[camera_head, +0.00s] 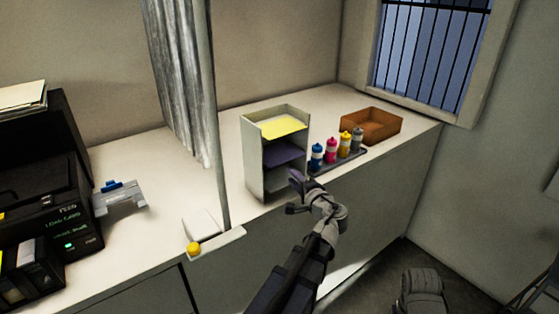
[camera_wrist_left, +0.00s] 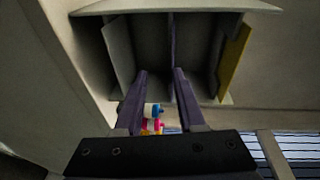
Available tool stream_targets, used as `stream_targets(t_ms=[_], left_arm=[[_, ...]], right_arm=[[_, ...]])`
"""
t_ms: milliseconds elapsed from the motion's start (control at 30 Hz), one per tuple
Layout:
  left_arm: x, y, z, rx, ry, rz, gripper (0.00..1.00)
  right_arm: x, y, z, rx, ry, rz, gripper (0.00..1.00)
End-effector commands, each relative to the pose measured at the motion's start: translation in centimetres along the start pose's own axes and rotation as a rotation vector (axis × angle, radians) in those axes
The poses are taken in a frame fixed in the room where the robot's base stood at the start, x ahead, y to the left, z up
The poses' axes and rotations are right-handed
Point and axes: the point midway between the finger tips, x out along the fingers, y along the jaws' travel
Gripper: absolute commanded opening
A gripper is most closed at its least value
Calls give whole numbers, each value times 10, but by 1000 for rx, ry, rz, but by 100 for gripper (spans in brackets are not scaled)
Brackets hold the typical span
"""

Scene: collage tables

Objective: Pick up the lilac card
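The lilac card (camera_head: 283,153) lies flat in the middle level of a pale open-front rack (camera_head: 253,160). In the left wrist view the lilac card (camera_wrist_left: 172,45) shows nearly edge-on as a thin dark purple strip. My left gripper (camera_head: 294,192) is in front of the rack at its lower right. In the wrist view its two fingers (camera_wrist_left: 161,74) are apart and point at the rack opening, with the card's strip ahead, nearer the right finger. I cannot tell whether the card reaches between the tips.
A yellow card (camera_head: 282,128) lies in the top level. A tray of several coloured bottles (camera_head: 331,150) stands close right of the rack. A brown box (camera_head: 372,125) is behind it. A thin post (camera_head: 219,170) stands left. Dark machines (camera_head: 45,205) fill the far left.

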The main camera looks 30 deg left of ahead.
Motion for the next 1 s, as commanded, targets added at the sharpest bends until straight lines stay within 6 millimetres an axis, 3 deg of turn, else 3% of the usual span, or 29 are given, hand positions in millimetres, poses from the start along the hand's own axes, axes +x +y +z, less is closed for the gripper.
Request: stream_targets(t_ms=[233, 367, 600, 800, 1000], left_arm=[[14, -18, -2, 70, 27, -98, 39], [17, -19, -3, 71, 28, -99, 39], [40, -20, -4, 70, 26, -98, 39], [44, -20, -4, 70, 26, -97, 39], [68, -19, -5, 69, 25, -97, 39]], right_arm=[[5, 0, 0, 0, 0, 0, 0], [5, 0, 0, 0, 0, 0, 0], [5, 0, 0, 0, 0, 0, 0], [6, 0, 0, 0, 0, 0, 0], [9, -1, 0, 0, 0, 0, 0]])
